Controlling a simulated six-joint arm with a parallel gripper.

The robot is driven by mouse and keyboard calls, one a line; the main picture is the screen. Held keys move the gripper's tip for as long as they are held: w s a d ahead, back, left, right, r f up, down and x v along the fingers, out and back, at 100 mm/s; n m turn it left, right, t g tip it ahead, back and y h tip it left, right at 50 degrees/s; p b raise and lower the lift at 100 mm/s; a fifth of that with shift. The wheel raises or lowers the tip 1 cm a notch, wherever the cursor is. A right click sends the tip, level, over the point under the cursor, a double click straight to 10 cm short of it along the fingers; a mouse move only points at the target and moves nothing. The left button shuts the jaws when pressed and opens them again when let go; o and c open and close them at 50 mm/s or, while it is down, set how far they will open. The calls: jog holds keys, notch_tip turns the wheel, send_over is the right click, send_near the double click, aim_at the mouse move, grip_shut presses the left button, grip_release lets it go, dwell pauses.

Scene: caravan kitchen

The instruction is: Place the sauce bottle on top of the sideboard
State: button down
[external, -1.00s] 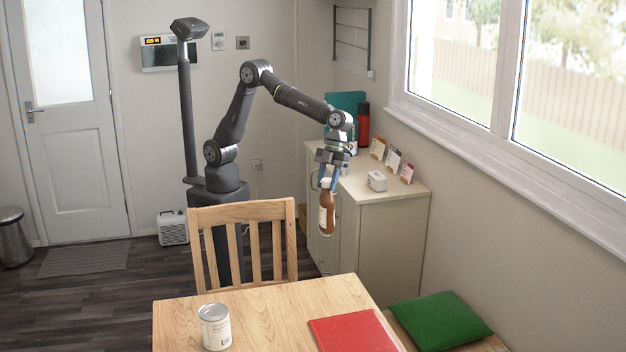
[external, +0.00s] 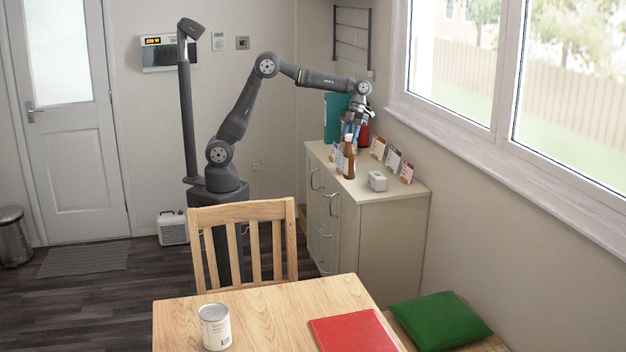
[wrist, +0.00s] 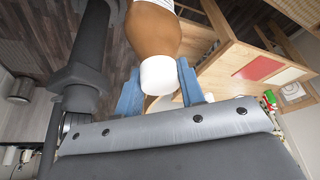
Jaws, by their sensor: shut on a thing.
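The brown sauce bottle (external: 349,160) with a white cap is upright over the sideboard top (external: 394,198). My gripper (external: 352,130) is shut on the bottle near its cap, from above. In the wrist view the bottle (wrist: 153,35) and its white cap show between the blue fingers of my gripper (wrist: 160,92). The bottle's base is at or very near the sideboard surface. I cannot tell whether it touches.
On the sideboard, a small white box (external: 377,181) is right of the bottle, and several cards (external: 393,161) stand along the wall. A teal board (external: 337,112) and a red canister (external: 364,136) are behind. A table (external: 270,307) and chair (external: 243,211) stand in front.

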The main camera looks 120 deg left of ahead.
jog(key=s+a, duration=0.5)
jog(key=a, duration=0.1)
jog(key=s+a+f, duration=0.2)
jog(key=a+f, duration=0.8)
jog(key=a, duration=0.1)
jog(key=shift+s, duration=0.3)
jog(key=shift+a+f, duration=0.1)
jog(key=shift+f, duration=0.05)
jog(key=c, duration=0.9)
grip_release()
jog(key=v, duration=1.2)
